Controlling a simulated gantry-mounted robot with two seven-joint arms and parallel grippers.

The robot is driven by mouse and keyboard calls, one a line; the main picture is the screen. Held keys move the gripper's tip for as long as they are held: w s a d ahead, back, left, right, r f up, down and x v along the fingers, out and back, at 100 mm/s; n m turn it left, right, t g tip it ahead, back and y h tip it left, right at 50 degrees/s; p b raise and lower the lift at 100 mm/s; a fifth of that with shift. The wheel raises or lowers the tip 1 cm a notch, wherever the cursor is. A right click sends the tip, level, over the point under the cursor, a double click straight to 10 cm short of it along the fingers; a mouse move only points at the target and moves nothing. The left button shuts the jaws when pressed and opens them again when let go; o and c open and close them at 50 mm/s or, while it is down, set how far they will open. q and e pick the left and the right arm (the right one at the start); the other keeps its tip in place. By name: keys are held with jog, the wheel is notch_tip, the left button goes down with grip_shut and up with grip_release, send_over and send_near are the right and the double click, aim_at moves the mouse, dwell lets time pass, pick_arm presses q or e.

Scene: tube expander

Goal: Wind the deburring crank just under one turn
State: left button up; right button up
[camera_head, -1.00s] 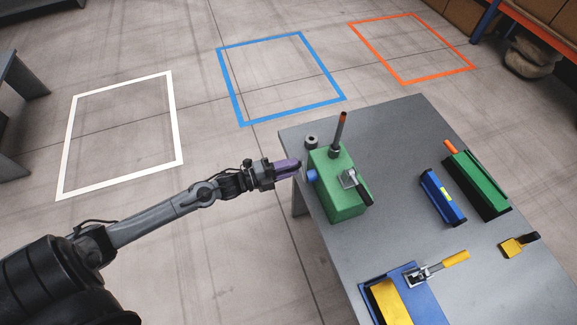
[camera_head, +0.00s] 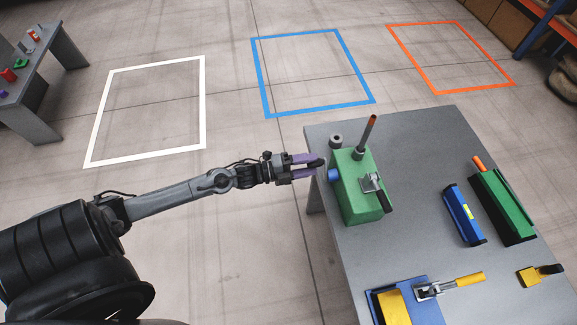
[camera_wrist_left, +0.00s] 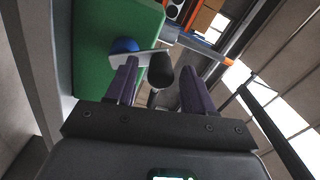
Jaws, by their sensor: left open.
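The green machine (camera_head: 358,190) stands at the left edge of the grey table. Its blue hub (camera_head: 334,175) faces my left arm and also shows in the left wrist view (camera_wrist_left: 125,45). There, a light grey crank arm (camera_wrist_left: 138,58) runs from the hub to a dark round crank knob (camera_wrist_left: 161,70). My left gripper (camera_head: 312,167) is open beside the hub, its purple fingers apart. In the left wrist view, the knob lies between the fingers (camera_wrist_left: 158,88), nearer the left one; I cannot tell whether it touches. My right gripper is not in view.
An orange-tipped lever (camera_head: 369,130) rises from the machine, and a black-handled clamp (camera_head: 376,190) is on it. Blue (camera_head: 463,215) and green (camera_head: 502,207) blocks and a yellow-handled clamp (camera_head: 450,285) are on the table.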

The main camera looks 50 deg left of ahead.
pick_arm(q)
jog(key=v, duration=0.9)
jog(key=shift+s+a, duration=0.15)
jog(key=shift+s, duration=0.15)
jog(key=d+r+n+g+y, duration=0.1)
jog(key=d+n+y, duration=0.2)
jog(key=d+n, duration=0.35)
jog(key=d+r+n+y, duration=0.2)
jog(key=d+n+y, duration=0.1)
jog(key=d+n, duration=0.3)
jog(key=s+d+f+n+g+y, duration=0.2)
jog(key=s+f+n+g+y, duration=0.15)
jog(key=s+n+g, duration=0.6)
jog(key=s+r+m+g+p, duration=0.1)
jog(key=s+r+m+p, duration=0.1)
jog(key=r+p, duration=2)
jog(key=shift+s+m+g+h+p, duration=0.3)
jog(key=shift+s+g+h, duration=0.05)
jog(key=shift+s+h, duration=0.15)
